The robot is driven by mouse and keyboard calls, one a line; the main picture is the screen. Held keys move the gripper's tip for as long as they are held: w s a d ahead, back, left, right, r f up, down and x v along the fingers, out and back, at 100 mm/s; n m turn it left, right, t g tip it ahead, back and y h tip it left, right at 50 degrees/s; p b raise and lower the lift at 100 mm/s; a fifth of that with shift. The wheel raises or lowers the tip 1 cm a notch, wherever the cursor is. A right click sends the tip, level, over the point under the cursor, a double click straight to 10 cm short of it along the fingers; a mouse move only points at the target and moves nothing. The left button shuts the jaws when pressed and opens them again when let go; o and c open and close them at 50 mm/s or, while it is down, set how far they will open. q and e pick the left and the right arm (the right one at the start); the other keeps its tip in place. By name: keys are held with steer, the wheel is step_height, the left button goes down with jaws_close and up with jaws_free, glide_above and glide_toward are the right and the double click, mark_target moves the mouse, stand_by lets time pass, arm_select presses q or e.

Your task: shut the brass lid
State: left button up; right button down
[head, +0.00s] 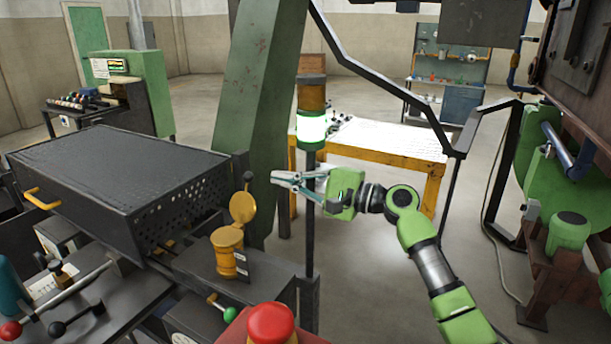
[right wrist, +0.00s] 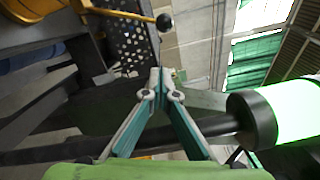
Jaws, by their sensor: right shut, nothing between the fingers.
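The brass lid (head: 243,208) stands raised, tilted up on its hinge above the brass cup (head: 228,250), with a dark knob (head: 248,177) at its top. My right gripper (head: 274,178) is shut and empty, to the right of the knob in the head view. Its fingertips (right wrist: 158,76) meet below the knob in the right wrist view. My left gripper is not in view.
A dark perforated box (head: 115,190) stands left of the cup. A green column (head: 256,100) and a glowing lamp post (head: 311,128) stand close to my right gripper. A red button (head: 271,324) is at the front. Several levers lie front left.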

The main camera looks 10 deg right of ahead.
mark_target(245, 197)
steer(key=s+a+p, duration=0.1)
steer(key=s+a+r+p, duration=0.1)
steer(key=a, duration=0.1)
steer(key=shift+s+a+r, duration=0.1)
steer(key=shift+a+r, duration=0.05)
steer(key=shift+a, duration=0.1)
steer(key=shift+s+r, duration=0.1)
stand_by(0.3)
